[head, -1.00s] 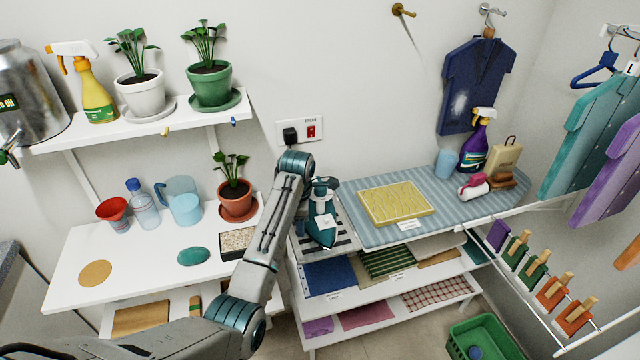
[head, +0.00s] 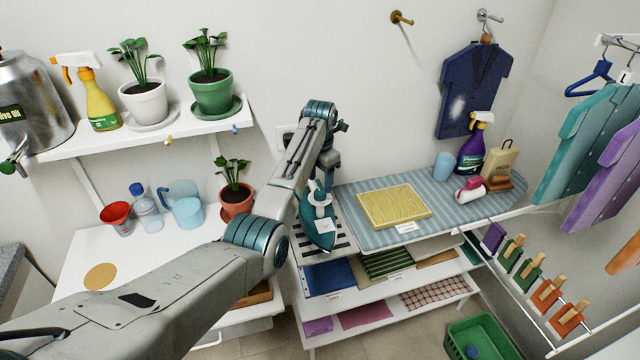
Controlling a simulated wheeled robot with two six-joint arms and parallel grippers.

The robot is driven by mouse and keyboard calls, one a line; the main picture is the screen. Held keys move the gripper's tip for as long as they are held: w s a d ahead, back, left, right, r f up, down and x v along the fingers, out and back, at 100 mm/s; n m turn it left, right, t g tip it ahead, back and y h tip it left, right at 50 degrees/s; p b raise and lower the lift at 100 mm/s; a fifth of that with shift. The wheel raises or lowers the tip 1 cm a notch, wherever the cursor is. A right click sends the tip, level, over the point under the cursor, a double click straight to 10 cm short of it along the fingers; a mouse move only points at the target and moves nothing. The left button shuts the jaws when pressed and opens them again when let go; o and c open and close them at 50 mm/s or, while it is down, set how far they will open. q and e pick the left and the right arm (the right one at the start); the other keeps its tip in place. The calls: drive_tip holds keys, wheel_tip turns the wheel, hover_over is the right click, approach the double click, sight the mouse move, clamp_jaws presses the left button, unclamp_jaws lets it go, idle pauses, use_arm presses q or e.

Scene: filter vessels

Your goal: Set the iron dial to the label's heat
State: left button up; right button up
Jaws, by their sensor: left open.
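The teal iron (head: 317,232) stands on a striped rest at the left end of the ironing board (head: 470,187). A small white tag shows on the iron; its dial and any marks are too small to make out. A yellow folded cloth (head: 393,206) lies on the board, with a white label (head: 406,227) at its front edge; I cannot read the label. My left gripper (head: 326,172) is open, pointing down just above and behind the iron's handle. The wrist partly hides the gripper, and I cannot tell whether it touches the iron. My right gripper is not in view.
A potted plant (head: 235,190) stands left of my arm. Shelves with folded cloths (head: 387,263) are below the board. My arm mostly hides the wall socket.

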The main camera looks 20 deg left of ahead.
sight(320, 191)
use_arm(q)
drive_tip(key=shift+f+p, duration=0.5)
drive_tip(key=shift+f, duration=1.65)
drive_tip(key=c, duration=1)
